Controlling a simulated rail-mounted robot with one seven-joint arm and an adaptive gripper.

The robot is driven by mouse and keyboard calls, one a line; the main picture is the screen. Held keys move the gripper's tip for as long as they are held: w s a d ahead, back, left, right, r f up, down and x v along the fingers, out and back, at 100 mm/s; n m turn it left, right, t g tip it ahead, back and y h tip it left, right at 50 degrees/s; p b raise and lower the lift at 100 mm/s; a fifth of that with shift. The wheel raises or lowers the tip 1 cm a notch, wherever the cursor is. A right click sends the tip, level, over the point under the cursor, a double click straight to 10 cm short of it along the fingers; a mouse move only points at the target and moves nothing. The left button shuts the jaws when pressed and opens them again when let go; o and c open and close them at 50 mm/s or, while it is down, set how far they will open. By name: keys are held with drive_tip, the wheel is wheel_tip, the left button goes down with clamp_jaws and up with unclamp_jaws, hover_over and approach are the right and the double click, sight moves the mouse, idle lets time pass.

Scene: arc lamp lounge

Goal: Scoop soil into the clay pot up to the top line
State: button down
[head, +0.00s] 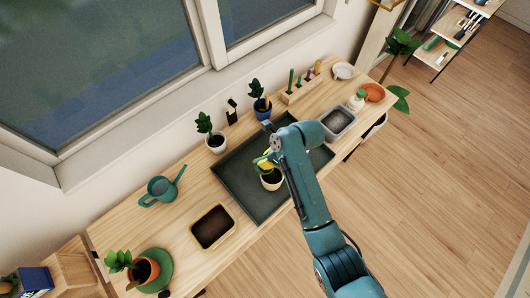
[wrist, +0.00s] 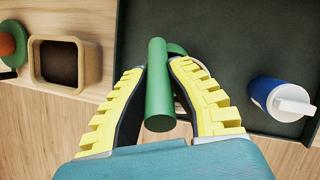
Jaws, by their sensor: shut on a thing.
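My gripper (wrist: 158,75) is shut on the green handle (wrist: 159,90) of a tool. The tool's working end is mostly hidden behind the handle in the wrist view. In the head view, my gripper's yellow fingers (head: 265,163) are just above and behind a cream pot (head: 270,184) standing in the dark green tray. Dark soil shows inside this pot, but no line can be made out. The soil tub (head: 194,233), tan with dark soil inside, stands left of the tray; it also shows at upper left in the wrist view (wrist: 36,70).
The dark tray (head: 240,180) covers the middle of the bench. Potted plants (head: 204,123) and a teal watering can (head: 160,190) stand around it. A grey tub (head: 338,122) is at right. A blue and white object (wrist: 278,98) shows at right in the wrist view.

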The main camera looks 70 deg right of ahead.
drive_tip(key=shift+s+f+t+b, duration=0.1)
drive_tip(key=shift+s+t+b, duration=0.7)
drive_tip(key=shift+b, duration=1.85)
drive_tip(key=shift+w+r+t+p, duration=0.1)
drive_tip(key=shift+r+t+p, duration=0.15)
drive_tip(key=shift+p, duration=0.2)
drive_tip(key=shift+f+t+p, duration=0.1)
drive_tip(key=shift+t+p, duration=0.25)
drive_tip(key=shift+s, duration=0.2)
drive_tip(key=shift+s+d+f+t+p, duration=0.1)
drive_tip(key=shift+s+f+t+p, duration=0.15)
drive_tip(key=shift+s+t, duration=0.55)
drive_tip(key=shift+s+a+f+t+p, duration=0.15)
drive_tip(key=shift+s+f+t, duration=0.2)
drive_tip(key=shift+t, duration=1)
drive_tip(key=shift+s+d+f+t+p, duration=0.2)
drive_tip(key=shift+s+f+t, duration=0.25)
drive_tip(key=shift+t, duration=0.6)
drive_tip(key=shift+r, duration=0.1)
